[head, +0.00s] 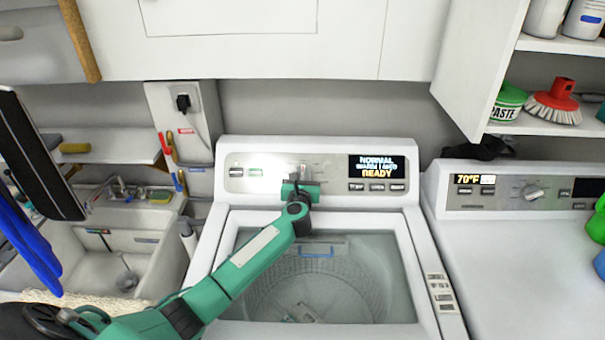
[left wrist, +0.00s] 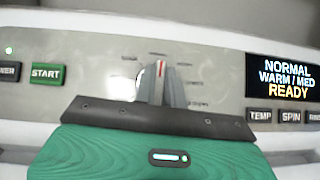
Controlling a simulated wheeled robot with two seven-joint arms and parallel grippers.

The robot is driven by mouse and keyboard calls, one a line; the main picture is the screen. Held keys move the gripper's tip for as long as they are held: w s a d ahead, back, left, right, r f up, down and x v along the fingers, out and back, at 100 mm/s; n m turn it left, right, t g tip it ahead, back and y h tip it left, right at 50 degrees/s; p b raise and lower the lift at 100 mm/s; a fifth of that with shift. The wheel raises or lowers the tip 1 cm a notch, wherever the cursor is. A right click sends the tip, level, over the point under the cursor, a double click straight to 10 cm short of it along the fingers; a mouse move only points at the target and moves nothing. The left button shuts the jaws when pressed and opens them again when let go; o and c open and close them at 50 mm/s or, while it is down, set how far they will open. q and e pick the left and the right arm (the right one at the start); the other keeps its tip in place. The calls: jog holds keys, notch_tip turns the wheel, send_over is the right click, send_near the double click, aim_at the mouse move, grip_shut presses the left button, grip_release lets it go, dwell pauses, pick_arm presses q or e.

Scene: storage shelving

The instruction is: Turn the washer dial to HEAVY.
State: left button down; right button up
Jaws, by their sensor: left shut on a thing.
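The washer (head: 228,215) stands in the middle of the head view, with its dial hidden there behind my left gripper (head: 301,187). In the left wrist view the grey dial (left wrist: 161,75) has a red pointer line facing nearly straight up, among small labels too blurred to read surely. My left gripper (left wrist: 160,95) is at the control panel, shut on the dial. The washer display (head: 376,167) reads NORMAL, a warm/med line and READY; it also shows in the left wrist view (left wrist: 287,78). My right gripper is not in view.
A START button (left wrist: 46,74) is left of the dial; TEMP (left wrist: 260,116) and SPIN (left wrist: 291,116) buttons sit under the display. A dryer (head: 520,235) with its own dial (head: 533,192) stands right. A sink (head: 120,255) is left. Cabinets (head: 270,55) hang above.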

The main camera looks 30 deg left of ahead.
pick_arm(q)
jog(key=m+h+p, duration=0.1)
jog(key=m+p, duration=0.1)
jog(key=m+h+p, duration=0.2)
jog(key=p, duration=0.1)
jog(key=m+h+p, duration=0.2)
jog(key=shift+a+r+m, duration=0.1)
jog(key=shift+r+m, duration=0.2)
jog(key=shift+m, duration=0.1)
jog(key=shift+f+m+h+p, duration=0.25)
jog(key=shift+m+h+p, duration=0.75)
jog(key=shift+m+p, duration=0.45)
jog(key=c, duration=1.5)
grip_release()
jog(key=shift+o, duration=0.2)
jog(key=shift+s, duration=0.1)
